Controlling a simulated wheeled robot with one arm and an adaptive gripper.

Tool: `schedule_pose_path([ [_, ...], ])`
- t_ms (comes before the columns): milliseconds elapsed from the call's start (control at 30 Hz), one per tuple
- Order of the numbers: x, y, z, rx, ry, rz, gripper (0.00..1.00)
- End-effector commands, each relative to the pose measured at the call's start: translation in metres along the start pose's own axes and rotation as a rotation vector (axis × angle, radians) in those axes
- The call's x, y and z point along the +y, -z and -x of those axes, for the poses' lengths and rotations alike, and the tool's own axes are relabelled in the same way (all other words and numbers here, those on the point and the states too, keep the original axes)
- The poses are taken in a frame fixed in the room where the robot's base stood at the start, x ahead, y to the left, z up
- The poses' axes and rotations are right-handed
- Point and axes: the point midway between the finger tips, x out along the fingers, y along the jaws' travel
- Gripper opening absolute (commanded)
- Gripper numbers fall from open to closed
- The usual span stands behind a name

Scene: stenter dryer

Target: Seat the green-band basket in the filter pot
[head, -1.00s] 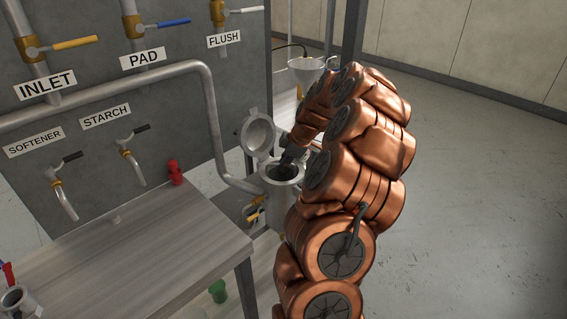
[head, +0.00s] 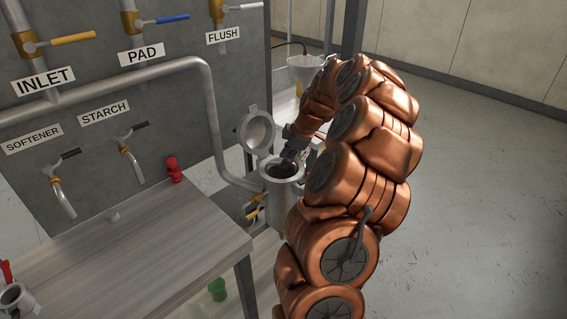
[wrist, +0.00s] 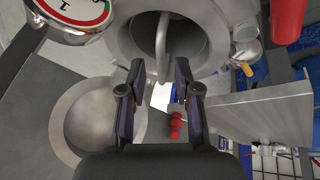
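The filter pot (head: 280,189) is a grey metal cylinder beside the table, with its round lid (head: 258,133) swung open. In the wrist view the pot's rim (wrist: 122,38) surrounds a dark opening. A grey curved bar (wrist: 163,45), which looks like a basket handle, stands in that opening. No green band shows on it, so I cannot tell which basket it belongs to or how deep it sits. My gripper (wrist: 155,97) is open at the pot's mouth. Its two fingers are apart with nothing between them. In the head view my gripper (head: 292,157) is partly hidden by my arm.
A small metal pot (head: 15,298) stands on the table (head: 150,248) at lower left. A red object (head: 173,169) is at the table's back edge, and a green one (head: 217,289) lies below. A pipe (head: 215,125) and a funnel (head: 306,68) are near the pot.

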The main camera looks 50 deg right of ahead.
Motion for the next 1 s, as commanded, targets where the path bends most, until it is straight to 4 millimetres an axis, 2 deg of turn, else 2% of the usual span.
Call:
schedule_pose_path([
  [200,0.002,-0.001,0.044,0.000,-0.012,0.000,0.32],
  [433,0.001,0.000,0.078,-0.001,-0.005,0.000,0.32],
  [600,0.001,0.000,0.090,-0.001,-0.003,0.000,0.32],
  [867,-0.001,0.002,0.093,0.000,0.001,0.000,0.32],
  [967,-0.009,0.020,0.093,0.004,0.015,-0.004,0.32],
  [1000,-0.016,0.034,0.092,0.006,0.026,-0.007,0.32],
])
